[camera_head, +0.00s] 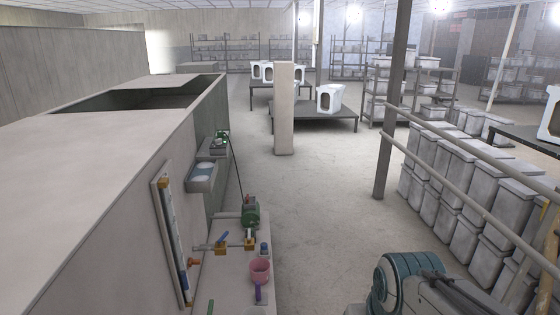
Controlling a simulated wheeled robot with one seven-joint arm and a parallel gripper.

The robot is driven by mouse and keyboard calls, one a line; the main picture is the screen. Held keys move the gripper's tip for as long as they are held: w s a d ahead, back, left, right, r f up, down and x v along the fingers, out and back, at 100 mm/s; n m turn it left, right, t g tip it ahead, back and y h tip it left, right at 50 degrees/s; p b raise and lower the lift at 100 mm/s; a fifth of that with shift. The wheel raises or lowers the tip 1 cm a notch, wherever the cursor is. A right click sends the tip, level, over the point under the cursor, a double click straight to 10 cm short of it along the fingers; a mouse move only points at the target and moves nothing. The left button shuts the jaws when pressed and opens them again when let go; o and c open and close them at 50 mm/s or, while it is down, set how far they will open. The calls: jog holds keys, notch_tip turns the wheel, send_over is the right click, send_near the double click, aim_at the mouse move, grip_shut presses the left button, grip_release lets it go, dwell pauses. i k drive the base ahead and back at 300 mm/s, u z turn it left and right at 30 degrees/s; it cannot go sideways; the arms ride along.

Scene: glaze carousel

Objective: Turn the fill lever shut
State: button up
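Several small valves and levers sit low beside the tank wall, and none has a label I can read, so I cannot tell which is the fill lever. A blue lever (222,238) tops a brass valve on a pipe, tilted rather than in line with it. A second brass valve (249,243) with a pale top is right of it, below a green motor or pump (251,212). An orange-red handle (192,263) sticks out by the sight gauge (170,240). A purple upright handle (258,291) stands in front. My gripper is not in view.
A large pale tank (120,215) with an open top fills the left. A pink bucket (260,271) stands by the valves. A post (284,110) rises ahead. A railing (460,150) and stacked bins (440,185) line the right. The middle floor (315,210) is clear.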

aim_at(219, 240)
jog(key=z, duration=0.55)
jog(key=i, duration=1.7)
jog(key=u, duration=0.35)
jog(key=i, duration=1.5)
jog(key=u, duration=0.95)
jog(key=i, duration=0.4)
jog(key=u, duration=0.35)
